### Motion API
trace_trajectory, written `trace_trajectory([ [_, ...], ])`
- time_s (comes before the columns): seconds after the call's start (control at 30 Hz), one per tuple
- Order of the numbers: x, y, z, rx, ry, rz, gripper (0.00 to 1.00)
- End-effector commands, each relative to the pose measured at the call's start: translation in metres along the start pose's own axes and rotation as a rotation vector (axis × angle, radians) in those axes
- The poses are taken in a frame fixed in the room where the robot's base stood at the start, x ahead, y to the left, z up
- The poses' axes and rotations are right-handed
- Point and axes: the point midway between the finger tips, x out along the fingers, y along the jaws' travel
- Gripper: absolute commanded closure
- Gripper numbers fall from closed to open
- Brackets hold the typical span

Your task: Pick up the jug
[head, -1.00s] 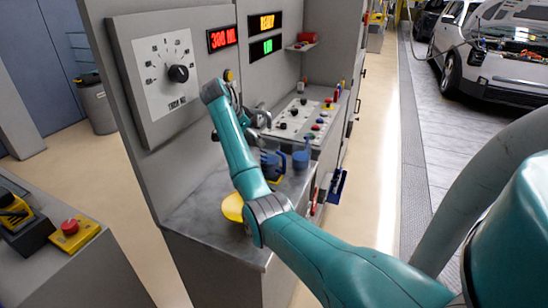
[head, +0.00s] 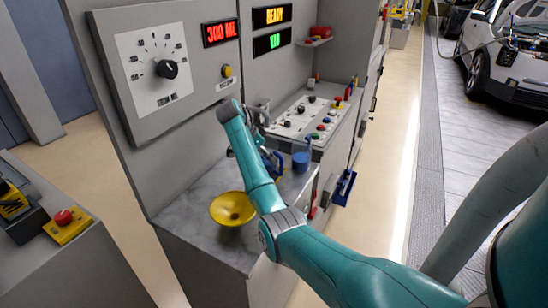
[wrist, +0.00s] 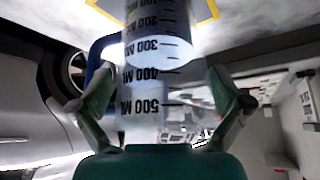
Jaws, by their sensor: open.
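The jug (wrist: 145,90) is a clear measuring vessel with black ML marks and a blue handle at its left in the wrist view. It stands between the two fingers of my gripper (wrist: 160,88), which are spread open on either side of it. I see no clear grip on it. In the head view a blue part (head: 277,161), likely the jug's handle, shows beside my forearm; the rest is hidden behind my arm. My gripper (head: 262,116) is small and partly hidden there.
A yellow funnel (head: 233,208) sits on the grey counter (head: 190,215) left of my forearm. A blue cup-like vessel (head: 301,161) stands to the right. A sloped button panel (head: 310,118) is behind. A dial panel (head: 160,75) rises at the left.

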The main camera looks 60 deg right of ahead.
Motion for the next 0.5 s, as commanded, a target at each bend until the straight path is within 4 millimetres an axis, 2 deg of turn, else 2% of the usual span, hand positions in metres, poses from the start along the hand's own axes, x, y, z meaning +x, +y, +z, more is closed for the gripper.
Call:
trace_trajectory([
  [0.2,0.0005,0.0,0.0007,0.0,0.0,0.0,0.0],
  [0.4,0.0005,0.0001,0.0006,0.0,0.0,0.0,0.5],
  [0.5,0.0008,0.0002,0.0006,0.0,0.0,0.0,0.7],
])
